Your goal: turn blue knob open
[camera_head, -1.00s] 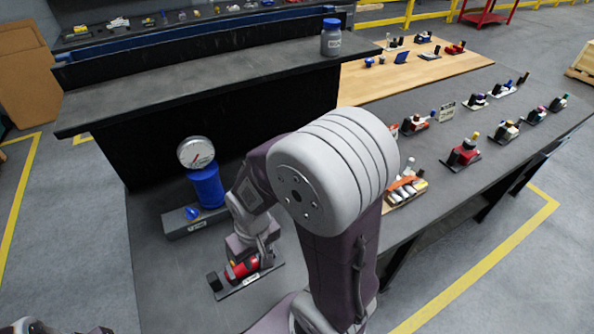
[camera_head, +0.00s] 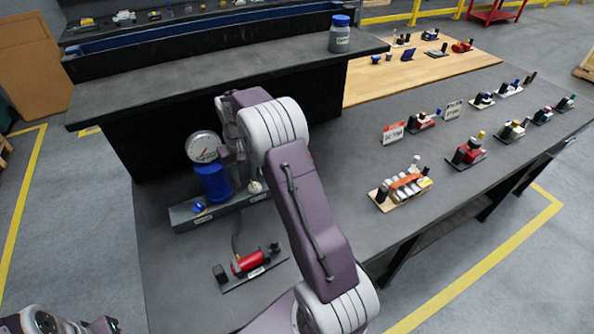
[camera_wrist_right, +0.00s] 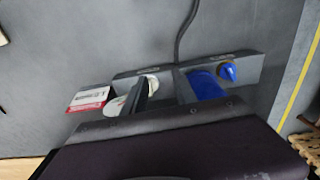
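The blue knob (camera_head: 198,208) sits on the left end of a dark grey base (camera_head: 180,222), in front of an upright blue cylinder (camera_head: 213,183) with a round white gauge (camera_head: 203,147) above it. My right gripper (camera_head: 241,172) is beside the cylinder and gauge, on their right, partly hidden by my own arm. In the right wrist view the blue knob (camera_wrist_right: 229,72) and blue cylinder (camera_wrist_right: 206,84) are right of my two dark fingers (camera_wrist_right: 163,92). The fingers are apart with nothing between them. My left gripper is not visible; only left arm parts show at the bottom left.
A pale knob (camera_head: 256,187) is on the base's right end. A red cylinder on a black plate (camera_head: 225,285) lies in front, with a dark cable behind it. A raised dark shelf (camera_head: 200,85) stands behind. Several small fixtures stand on the right.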

